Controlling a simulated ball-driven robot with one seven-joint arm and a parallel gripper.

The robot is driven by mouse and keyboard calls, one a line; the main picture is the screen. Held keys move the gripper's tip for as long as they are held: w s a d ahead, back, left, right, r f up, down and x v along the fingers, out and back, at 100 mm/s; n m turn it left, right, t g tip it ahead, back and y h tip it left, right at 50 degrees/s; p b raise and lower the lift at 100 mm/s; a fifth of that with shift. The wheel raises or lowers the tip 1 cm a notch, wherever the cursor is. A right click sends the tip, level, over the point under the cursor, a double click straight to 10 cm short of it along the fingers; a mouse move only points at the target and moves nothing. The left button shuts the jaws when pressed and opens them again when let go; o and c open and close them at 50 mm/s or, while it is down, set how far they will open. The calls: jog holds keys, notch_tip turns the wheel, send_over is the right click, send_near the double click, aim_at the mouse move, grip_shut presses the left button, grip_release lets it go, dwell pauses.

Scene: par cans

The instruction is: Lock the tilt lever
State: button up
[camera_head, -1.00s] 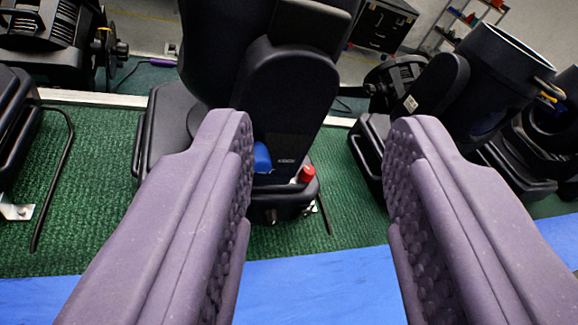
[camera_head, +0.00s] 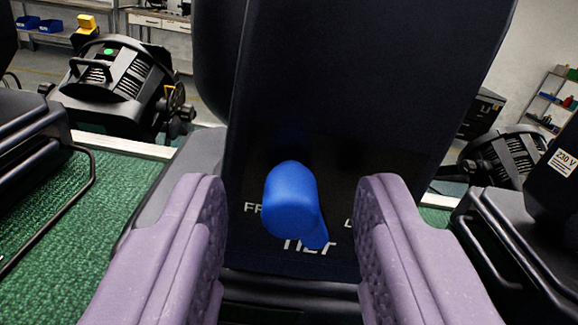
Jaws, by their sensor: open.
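The blue tilt lever (camera_head: 291,202) is near the middle of the view, on the dark face of a black fixture (camera_head: 340,110). Its rounded knob points toward me and a narrower part runs down to the right. White letters around it read "FR" on the left, "L" on the right and "TILT" below, partly covered by the lever and my finger. My gripper (camera_head: 290,225) is open, with one purple finger on each side of the lever. A gap shows between the lever and each finger. I cannot tell how deep the lever sits between them.
Another black fixture (camera_head: 115,85) stands behind on the left, and one (camera_head: 505,155) on the right. A black base with a curved handle (camera_head: 35,150) is at the left edge. Green carpet (camera_head: 110,195) lies free at the left. Shelves stand far back.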

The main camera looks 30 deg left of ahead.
jog(key=shift+w+a, duration=0.1)
jog(key=shift+w, duration=0.05)
grip_shut()
